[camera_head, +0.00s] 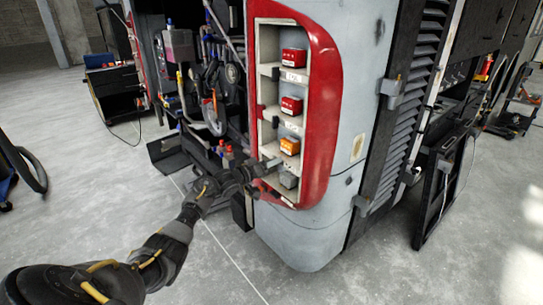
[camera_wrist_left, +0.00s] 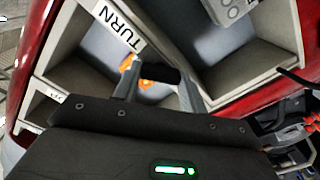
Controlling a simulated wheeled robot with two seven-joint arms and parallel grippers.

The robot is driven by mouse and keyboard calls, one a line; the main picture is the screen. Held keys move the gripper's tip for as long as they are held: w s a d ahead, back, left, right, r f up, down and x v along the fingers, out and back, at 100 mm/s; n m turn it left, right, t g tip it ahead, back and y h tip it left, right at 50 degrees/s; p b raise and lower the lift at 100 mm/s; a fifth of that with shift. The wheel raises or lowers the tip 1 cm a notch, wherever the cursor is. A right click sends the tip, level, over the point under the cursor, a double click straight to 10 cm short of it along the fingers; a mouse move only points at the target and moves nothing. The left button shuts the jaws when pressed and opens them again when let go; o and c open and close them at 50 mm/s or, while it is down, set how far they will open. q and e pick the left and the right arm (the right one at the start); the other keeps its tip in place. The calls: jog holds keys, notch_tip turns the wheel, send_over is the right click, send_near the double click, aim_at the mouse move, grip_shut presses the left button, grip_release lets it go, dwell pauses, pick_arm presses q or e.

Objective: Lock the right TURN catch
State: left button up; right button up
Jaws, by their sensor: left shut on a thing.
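The orange TURN lamp (camera_head: 290,146) sits in a bay of the red-rimmed lamp panel on the coach corner. My left gripper (camera_head: 266,167) reaches in from the left, at the panel's left edge just below that lamp. In the left wrist view, the two grey fingers (camera_wrist_left: 157,82) are shut on a small dark catch (camera_wrist_left: 158,72) near the TURN label (camera_wrist_left: 118,25). Bits of the orange lamp (camera_wrist_left: 145,84) show behind it. Fingers and catch overlap, so I cannot tell how the catch is turned. My right gripper is not in view.
Two red lamps (camera_head: 293,58) sit in the bays above, and a grey lamp (camera_head: 288,179) sits below. The open engine bay (camera_head: 208,85) with hoses and pipes lies left of the panel. A black louvred panel (camera_head: 408,95) is to the right. Grey floor in front is clear.

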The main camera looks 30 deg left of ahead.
pick_arm(q)
jog(key=shift+a+f+n+p, duration=0.1)
jog(key=shift+n+p, duration=3.45)
jog(key=shift+n, duration=1.95)
jog(key=o, duration=1)
jog(key=shift+s, duration=0.1)
